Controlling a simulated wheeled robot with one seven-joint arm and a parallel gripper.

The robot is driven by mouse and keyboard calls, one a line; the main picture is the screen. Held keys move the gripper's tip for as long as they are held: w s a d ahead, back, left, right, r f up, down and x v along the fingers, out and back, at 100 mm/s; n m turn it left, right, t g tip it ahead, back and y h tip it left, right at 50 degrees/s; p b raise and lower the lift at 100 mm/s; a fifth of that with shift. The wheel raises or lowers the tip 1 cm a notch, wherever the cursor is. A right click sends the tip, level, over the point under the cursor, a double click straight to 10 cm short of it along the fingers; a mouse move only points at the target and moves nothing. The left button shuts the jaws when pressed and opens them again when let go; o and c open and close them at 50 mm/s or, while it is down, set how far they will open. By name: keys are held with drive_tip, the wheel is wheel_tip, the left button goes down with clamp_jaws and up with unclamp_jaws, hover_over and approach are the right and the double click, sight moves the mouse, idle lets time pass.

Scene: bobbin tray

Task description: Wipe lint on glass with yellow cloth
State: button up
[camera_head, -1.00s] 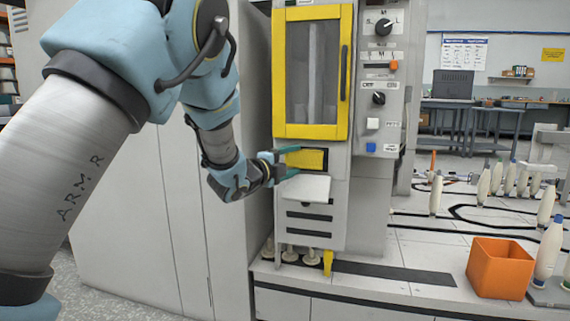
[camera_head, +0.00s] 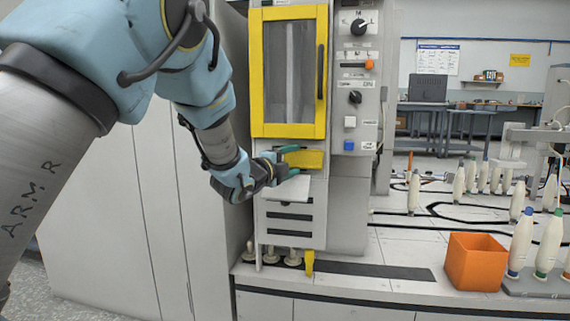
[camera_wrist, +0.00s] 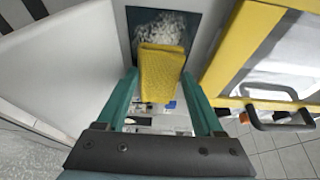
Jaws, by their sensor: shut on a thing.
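The yellow cloth (camera_wrist: 163,72) is held between the green fingers of my gripper (camera_wrist: 166,100), which is shut on it. In the wrist view, the dark glass pane (camera_wrist: 130,18) lies beyond the cloth, with a patch of white lint (camera_wrist: 165,27) on it. The cloth overlaps the lower part of the pane in that view; I cannot tell whether it touches. In the head view, my gripper (camera_head: 291,161) and the cloth (camera_head: 311,160) are at the machine's front, below the yellow-framed door. The lint cannot be made out there.
The yellow-framed door (camera_head: 289,130) with its dark handle is just above my gripper. A small pale ledge (camera_head: 287,188) juts out just below. A control panel with knobs (camera_head: 361,27) is to the right. An orange bin (camera_head: 475,262) and several bobbins (camera_head: 521,240) stand further right.

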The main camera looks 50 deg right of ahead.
drive_tip(key=shift+s+d, duration=0.25)
drive_tip(key=shift+s, duration=0.2)
drive_tip(key=shift+w, duration=0.1)
drive_tip(key=shift+w+a+b, duration=0.25)
drive_tip(key=shift+w+a, duration=0.4)
drive_tip(key=shift+w, duration=0.25)
drive_tip(key=shift+w+a+b, duration=0.2)
drive_tip(key=shift+w+a, duration=0.4)
drive_tip(key=shift+w, duration=0.3)
drive_tip(key=shift+w+a+b, duration=0.25)
drive_tip(key=shift+w+a, duration=0.4)
drive_tip(key=shift+w, duration=0.25)
drive_tip(key=shift+w+a, duration=0.4)
drive_tip(key=shift+w, duration=0.35)
drive_tip(key=shift+w+a, duration=0.35)
drive_tip(key=shift+w, duration=0.4)
drive_tip(key=s+a+b, duration=0.2)
drive_tip(key=s+a, duration=0.1)
drive_tip(key=a, duration=0.2)
drive_tip(key=shift+s+b, duration=0.15)
drive_tip(key=shift+b, duration=0.2)
